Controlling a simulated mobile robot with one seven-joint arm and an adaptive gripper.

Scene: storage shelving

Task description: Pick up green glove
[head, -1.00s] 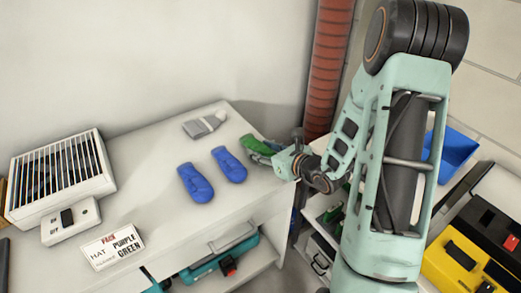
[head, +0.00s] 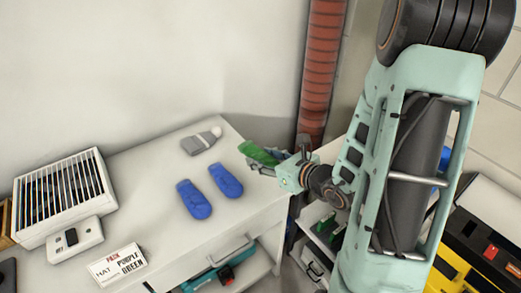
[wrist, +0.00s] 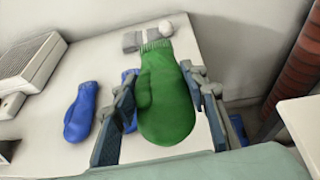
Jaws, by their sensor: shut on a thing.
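The green glove (wrist: 166,95) is a knitted mitten held between the two fingers of my gripper (wrist: 168,112) in the wrist view. In the head view the green glove (head: 258,153) sticks out to the left of my gripper (head: 272,166), near the right end of the white cabinet top. My gripper is shut on it. Part of the glove is hidden by the gripper in the head view. I cannot tell for sure whether the glove touches the top.
Two blue mittens (head: 225,180) (head: 194,198) lie on the white cabinet top (head: 160,170). A grey and white item (head: 201,143) lies behind them. A heater-like box (head: 62,195) and a sign (head: 117,263) stand left. A red pipe (head: 322,70) rises behind my arm.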

